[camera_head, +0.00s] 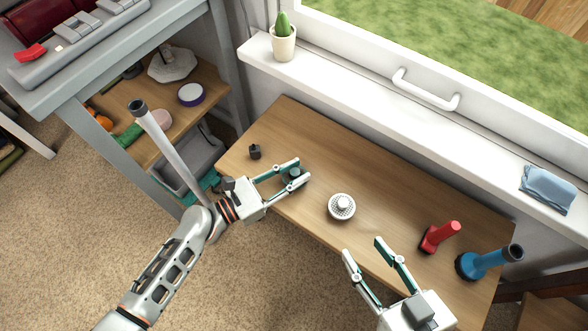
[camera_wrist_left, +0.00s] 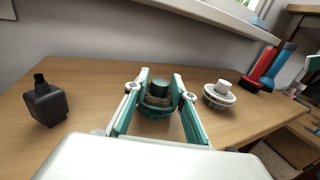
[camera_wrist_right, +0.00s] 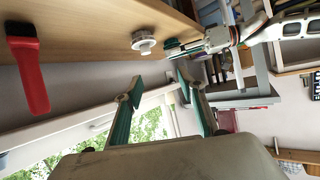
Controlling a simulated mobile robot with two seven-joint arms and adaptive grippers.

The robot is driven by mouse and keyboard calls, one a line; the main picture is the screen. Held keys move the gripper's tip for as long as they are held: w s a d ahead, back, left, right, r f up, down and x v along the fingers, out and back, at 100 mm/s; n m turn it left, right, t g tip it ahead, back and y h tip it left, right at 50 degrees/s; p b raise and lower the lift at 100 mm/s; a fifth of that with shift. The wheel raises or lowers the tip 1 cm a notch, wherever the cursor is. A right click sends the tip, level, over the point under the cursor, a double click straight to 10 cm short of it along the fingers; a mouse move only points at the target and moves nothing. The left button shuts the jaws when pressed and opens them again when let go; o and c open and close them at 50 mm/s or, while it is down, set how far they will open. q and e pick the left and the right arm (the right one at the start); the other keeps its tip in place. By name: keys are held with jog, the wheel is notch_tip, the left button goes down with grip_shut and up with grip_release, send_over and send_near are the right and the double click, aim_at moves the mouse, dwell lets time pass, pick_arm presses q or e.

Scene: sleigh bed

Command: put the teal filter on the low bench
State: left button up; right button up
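The teal filter (camera_head: 291,175) is a short round piece with a dark teal knob on top. It is upright between the fingers of my left gripper (camera_head: 302,171), over the left part of the wooden low bench (camera_head: 385,205). In the left wrist view the filter (camera_wrist_left: 158,104) has a finger against each side, so the left gripper (camera_wrist_left: 161,78) looks shut on it. Whether its base touches the bench is hard to tell. My right gripper (camera_head: 364,247) is open and empty by the bench's front edge; it also shows in the right wrist view (camera_wrist_right: 159,78).
A white round filter (camera_head: 341,206) stands mid-bench, a small black piece (camera_head: 255,152) at the left end. A red-handled tool (camera_head: 440,237) and a blue one (camera_head: 488,262) are at the right. A grey shelf unit (camera_head: 232,80) stands left; the windowsill (camera_head: 345,85) runs behind.

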pick_arm(q)
jog(key=shift+r, duration=0.15)
pick_arm(e)
jog(key=shift+w+r, duration=0.25)
jog(key=shift+r, duration=0.1)
pick_arm(q)
jog(key=shift+w+r, duration=0.1)
jog(key=shift+r, duration=0.05)
jog(key=shift+a+r+p, duration=0.15)
jog(key=shift+a+p, duration=0.05)
jog(key=shift+p, duration=0.1)
jog(key=v, duration=1.1)
jog(key=shift+s+a, duration=0.25)
jog(key=shift+s, duration=0.15)
pick_arm(e)
jog(key=shift+s+d+f, duration=0.25)
jog(key=shift+f, duration=0.15)
jog(key=shift+r, duration=0.15)
jog(key=shift+w, duration=0.1)
